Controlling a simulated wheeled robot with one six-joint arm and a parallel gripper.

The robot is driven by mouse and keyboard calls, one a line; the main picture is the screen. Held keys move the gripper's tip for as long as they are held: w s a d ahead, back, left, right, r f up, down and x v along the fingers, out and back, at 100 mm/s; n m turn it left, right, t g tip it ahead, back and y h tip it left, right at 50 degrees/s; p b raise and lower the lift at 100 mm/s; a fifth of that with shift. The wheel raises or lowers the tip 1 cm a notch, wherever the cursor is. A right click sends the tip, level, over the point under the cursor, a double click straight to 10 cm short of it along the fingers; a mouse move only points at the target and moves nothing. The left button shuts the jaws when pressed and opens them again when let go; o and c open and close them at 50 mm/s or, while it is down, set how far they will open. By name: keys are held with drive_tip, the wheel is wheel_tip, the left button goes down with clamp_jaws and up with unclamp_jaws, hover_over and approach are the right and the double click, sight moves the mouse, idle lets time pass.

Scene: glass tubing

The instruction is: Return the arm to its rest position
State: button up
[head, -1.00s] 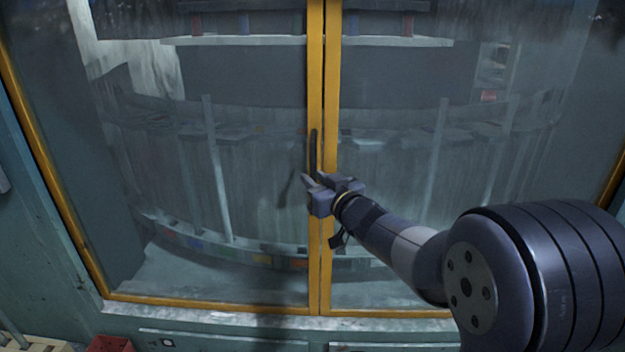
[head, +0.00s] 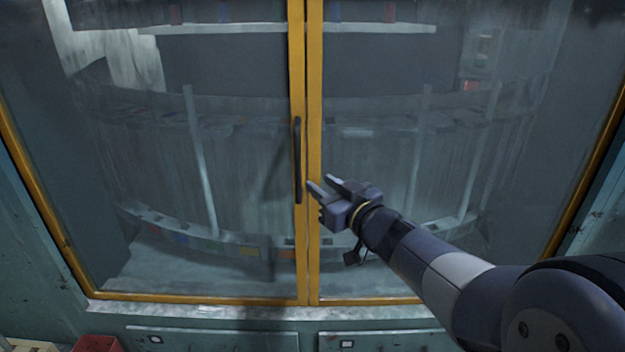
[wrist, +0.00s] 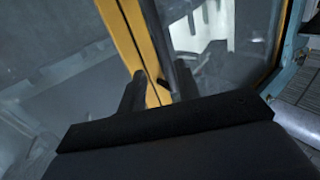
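My gripper (head: 322,183) is in front of the glass cabinet, just right of the dark vertical door handle (head: 297,160). Its two fingers are apart with nothing between them in the head view. In the wrist view my gripper (wrist: 155,85) also shows its fingers spread, with the yellow door frame (wrist: 145,50) and the dark handle (wrist: 160,40) beyond them. The handle is on the left door's yellow edge. Both glass doors look shut. My arm reaches in from the lower right of the head view.
The cabinet's glass (head: 400,240) fills most of the head view, with shelves and a curved rack behind it. Drawer fronts (head: 215,339) lie below. A red crate (head: 97,344) stands at the lower left. The space right of my gripper, before the glass, looks clear.

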sight(296, 169)
drive_tip(key=shift+v, duration=0.8)
drive_tip(key=shift+w+a, duration=0.1)
drive_tip(key=p+x, duration=0.1)
drive_tip(key=x, duration=0.9)
drive_tip(key=shift+w+a, duration=0.1)
drive_tip(key=shift+w, duration=0.1)
drive_tip(key=shift+w+a+f, duration=0.1)
drive_tip(key=shift+w+a, duration=0.05)
drive_tip(key=shift+a, duration=0.6)
drive_tip(key=shift+d, duration=0.1)
